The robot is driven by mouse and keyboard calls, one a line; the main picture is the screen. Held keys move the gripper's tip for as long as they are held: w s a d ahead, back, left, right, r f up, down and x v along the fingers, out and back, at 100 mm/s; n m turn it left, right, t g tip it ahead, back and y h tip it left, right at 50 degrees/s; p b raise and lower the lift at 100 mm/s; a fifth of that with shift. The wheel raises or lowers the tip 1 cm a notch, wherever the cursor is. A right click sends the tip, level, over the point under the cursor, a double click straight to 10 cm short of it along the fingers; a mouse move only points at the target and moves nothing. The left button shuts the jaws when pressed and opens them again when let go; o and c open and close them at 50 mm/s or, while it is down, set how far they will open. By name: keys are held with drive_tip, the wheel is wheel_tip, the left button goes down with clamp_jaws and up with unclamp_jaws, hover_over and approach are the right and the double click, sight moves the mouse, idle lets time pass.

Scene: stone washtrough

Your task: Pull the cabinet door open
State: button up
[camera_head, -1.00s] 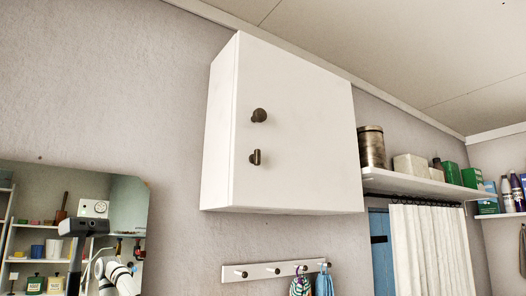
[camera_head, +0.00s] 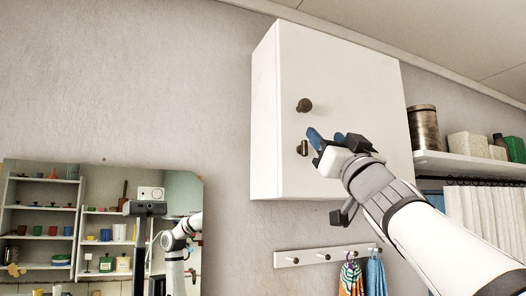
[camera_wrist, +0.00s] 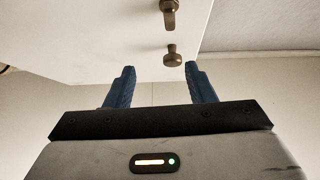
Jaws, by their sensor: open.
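The white wall cabinet (camera_head: 350,95) hangs on the wall with its door shut. Its door carries a round dark knob (camera_head: 304,105) and, below it, a small dark turn latch (camera_head: 302,148). My gripper (camera_head: 326,138) is in front of the door, just right of the latch and below the knob. Its blue fingers are open and empty. In the wrist view, the knob (camera_wrist: 172,56) shows beyond and between the fingertips (camera_wrist: 160,70), nearer the right one, and the latch (camera_wrist: 170,15) is at the top edge. No contact with either is visible.
A shelf (camera_head: 470,163) with a tin (camera_head: 424,128) and boxes is right of the cabinet. Below are a hook rail (camera_head: 300,258) with hanging cloths and a curtain (camera_head: 485,210). A mirror (camera_head: 100,235) is at lower left. The wall left of the cabinet is bare.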

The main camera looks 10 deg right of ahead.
sight(307, 106)
drive_tip(key=w+r+p, duration=0.1)
drive_tip(key=r, duration=0.1)
drive_tip(key=w+a+r+n+y+p, duration=0.1)
drive_tip(key=r, duration=0.1)
drive_tip(key=w+a+r+y+p, duration=0.1)
drive_tip(key=r, duration=0.1)
drive_tip(key=shift+r+n, duration=0.4)
drive_tip(key=shift+w+a+r, duration=0.2)
drive_tip(key=shift+w+r, duration=0.2)
drive_tip(key=shift+w, duration=0.05)
drive_tip(key=shift+c, duration=0.3)
